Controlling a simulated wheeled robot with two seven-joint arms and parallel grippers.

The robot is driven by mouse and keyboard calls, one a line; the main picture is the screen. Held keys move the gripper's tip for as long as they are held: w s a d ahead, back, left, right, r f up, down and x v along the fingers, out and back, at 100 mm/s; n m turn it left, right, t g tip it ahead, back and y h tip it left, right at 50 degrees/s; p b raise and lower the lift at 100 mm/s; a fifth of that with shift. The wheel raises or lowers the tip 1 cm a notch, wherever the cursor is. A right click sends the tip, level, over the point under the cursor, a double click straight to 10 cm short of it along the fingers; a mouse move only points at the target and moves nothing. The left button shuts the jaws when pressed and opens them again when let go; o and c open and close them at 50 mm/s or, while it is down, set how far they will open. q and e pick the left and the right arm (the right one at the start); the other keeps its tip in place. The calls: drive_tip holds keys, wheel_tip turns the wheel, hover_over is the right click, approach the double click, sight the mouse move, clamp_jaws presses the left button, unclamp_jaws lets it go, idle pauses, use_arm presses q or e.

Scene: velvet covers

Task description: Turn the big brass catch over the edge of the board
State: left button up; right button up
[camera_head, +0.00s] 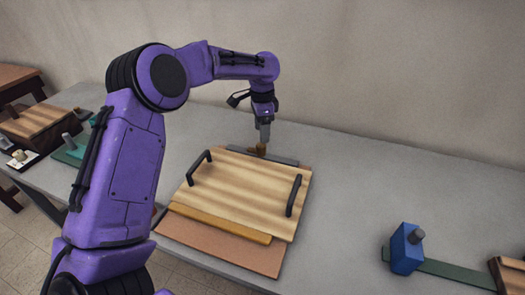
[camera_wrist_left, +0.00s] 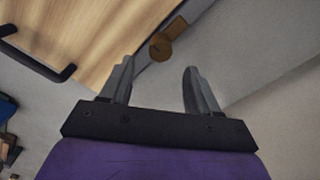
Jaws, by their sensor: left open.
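The wooden board (camera_head: 240,190) lies on the grey table with a black handle at each side. Its far edge meets a dark grey strip (camera_head: 285,160). The brass catch (camera_head: 258,149) sits at that far edge, just below my left gripper (camera_head: 264,138). In the left wrist view the catch (camera_wrist_left: 168,42) shows as a brown arm with a round knob, beyond the fingertips. There my left gripper (camera_wrist_left: 157,75) is open with nothing between its fingers. The catch's exact turn is hard to tell in the head view. My right gripper is not in view.
A yellow-brown bar (camera_head: 220,223) lies along the board's near edge, over a reddish-brown panel (camera_head: 220,248). A blue block (camera_head: 404,252) with a grey knob stands on a green strip at the right. Other fixtures are at the far left. The table between board and blue block is clear.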

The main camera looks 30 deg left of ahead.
sight(262, 146)
use_arm(q)
wheel_tip(262, 146, down, 7)
drive_tip(key=shift+f, duration=0.2)
